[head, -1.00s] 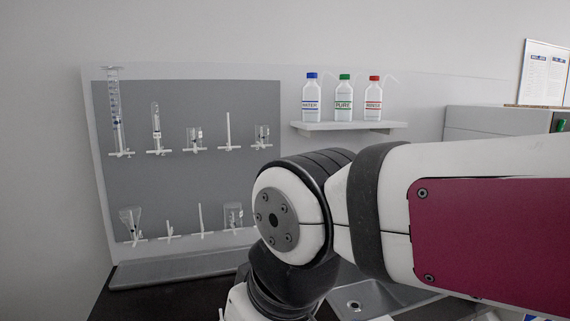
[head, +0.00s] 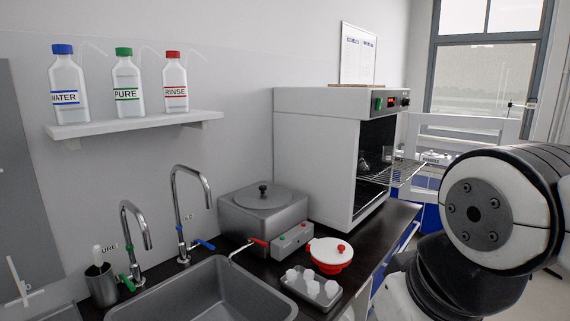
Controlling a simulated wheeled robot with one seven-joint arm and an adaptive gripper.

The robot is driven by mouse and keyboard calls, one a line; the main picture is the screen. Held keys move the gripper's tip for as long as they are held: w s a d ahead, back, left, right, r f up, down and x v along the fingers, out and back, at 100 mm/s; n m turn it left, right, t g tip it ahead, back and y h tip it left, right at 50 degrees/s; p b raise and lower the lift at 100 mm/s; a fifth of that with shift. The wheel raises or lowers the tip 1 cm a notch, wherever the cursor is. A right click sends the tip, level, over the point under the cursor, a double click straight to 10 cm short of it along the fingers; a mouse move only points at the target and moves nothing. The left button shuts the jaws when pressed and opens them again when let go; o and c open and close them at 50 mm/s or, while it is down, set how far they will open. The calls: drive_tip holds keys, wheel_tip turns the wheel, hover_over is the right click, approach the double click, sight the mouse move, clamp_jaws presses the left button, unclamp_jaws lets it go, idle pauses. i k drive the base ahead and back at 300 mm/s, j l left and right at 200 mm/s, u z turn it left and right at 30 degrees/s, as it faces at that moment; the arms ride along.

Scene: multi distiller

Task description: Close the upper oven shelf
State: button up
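The oven (head: 313,150) is a white box with a control panel on top, standing on the dark counter at the back right. Its front is open and its door (head: 465,128) stands swung out to the right. The upper shelf (head: 408,172) is a wire rack that sticks out through the open front, with glassware near it. A lower rack (head: 372,174) shows inside the dark chamber. My arm is in front at the right; my gripper is outside the picture, so its state is hidden.
A metal water bath (head: 258,215) stands left of the oven. A white bowl with red parts (head: 330,254) and a tray of small white cups (head: 311,289) sit on the counter before it. A sink (head: 205,292) with taps is at left. A window is behind.

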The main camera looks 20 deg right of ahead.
sight(412, 176)
drive_tip(key=z, duration=1)
drive_tip(key=i+l+z, duration=0.1)
drive_tip(key=i+l, duration=0.35)
drive_tip(key=i+l+z, duration=0.1)
drive_tip(key=i+l, duration=0.35)
drive_tip(key=i, duration=0.2)
